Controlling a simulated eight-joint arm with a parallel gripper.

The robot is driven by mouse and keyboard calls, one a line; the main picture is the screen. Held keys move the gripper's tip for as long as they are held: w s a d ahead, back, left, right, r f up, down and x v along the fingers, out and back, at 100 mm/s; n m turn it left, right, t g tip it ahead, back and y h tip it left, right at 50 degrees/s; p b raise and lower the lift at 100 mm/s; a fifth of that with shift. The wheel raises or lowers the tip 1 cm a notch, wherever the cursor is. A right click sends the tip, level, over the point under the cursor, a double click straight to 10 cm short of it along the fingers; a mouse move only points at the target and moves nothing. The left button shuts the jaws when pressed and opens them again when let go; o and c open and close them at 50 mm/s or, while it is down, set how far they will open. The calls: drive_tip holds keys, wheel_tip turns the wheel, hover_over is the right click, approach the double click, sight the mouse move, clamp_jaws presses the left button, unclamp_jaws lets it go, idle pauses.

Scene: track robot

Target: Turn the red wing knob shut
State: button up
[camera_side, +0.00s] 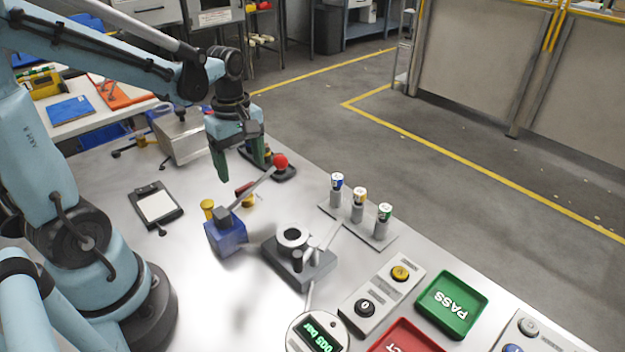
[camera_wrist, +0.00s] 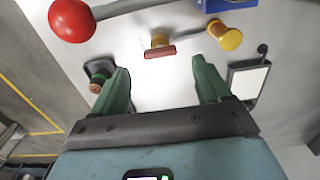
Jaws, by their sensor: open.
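The red wing knob (camera_wrist: 160,52) shows in the wrist view as a flat red bar on a brass-yellow stem, just beyond my fingertips and between their lines. In the side view the red wing knob (camera_side: 244,190) is small, partly hidden behind the lever, on the bench below my gripper. My gripper (camera_side: 239,165) has two green fingers pointing down, spread apart with nothing between them. In the wrist view my gripper (camera_wrist: 160,68) is open, with its fingers left and right of the knob's line, apart from it.
A lever with a red ball (camera_side: 280,160) rises from a blue block (camera_side: 227,236) close to the knob; the ball (camera_wrist: 72,20) looms at upper left in the wrist view. A yellow knob (camera_side: 207,207) stands beside the block. A black-based fixture (camera_wrist: 98,78) sits near the left finger.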

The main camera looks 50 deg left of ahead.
sight(245, 186)
drive_tip(key=shift+f, duration=2.6)
drive_tip(key=c, duration=1)
drive_tip(key=shift+c, duration=0.2)
